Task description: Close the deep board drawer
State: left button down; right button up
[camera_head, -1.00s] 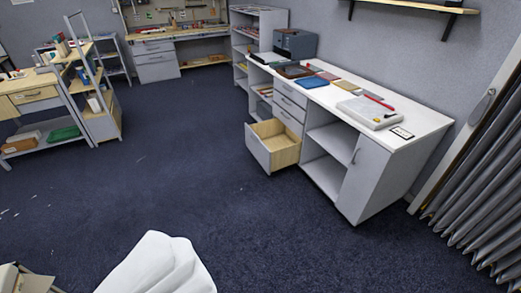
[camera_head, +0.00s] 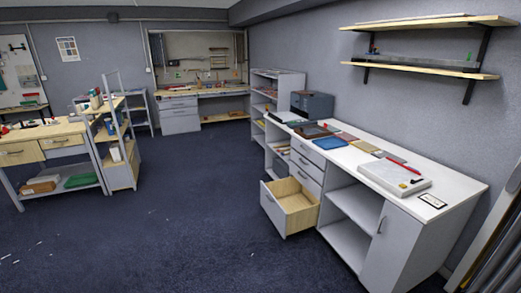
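The deep board drawer (camera_head: 275,211) is the bottom drawer of the white-topped cabinet along the right wall. It stands pulled out, with its pale wooden inside showing and its grey front facing the open floor. It looks empty from here. The shallower drawers (camera_head: 306,164) above it are shut. Neither of my grippers is in the head view, so their state does not show.
The white counter (camera_head: 448,187) carries a grey box, flat boards and a pale case (camera_head: 394,177). A cupboard door (camera_head: 389,246) closes the cabinet's near end. Blue carpet (camera_head: 170,220) is clear before the drawer. A wooden table (camera_head: 45,131) and shelf rack stand left.

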aim_at(292, 208)
jog(key=i+j, duration=0.15)
jog(key=i, duration=1.1)
jog(key=i+j, duration=0.15)
jog(key=i, duration=1.1)
jog(key=i+j+z, duration=0.25)
jog(key=i+z, duration=0.25)
jog(key=i, duration=0.15)
jog(key=i+j+z, duration=0.45)
jog(key=i+j, duration=0.05)
jog(key=i, duration=0.05)
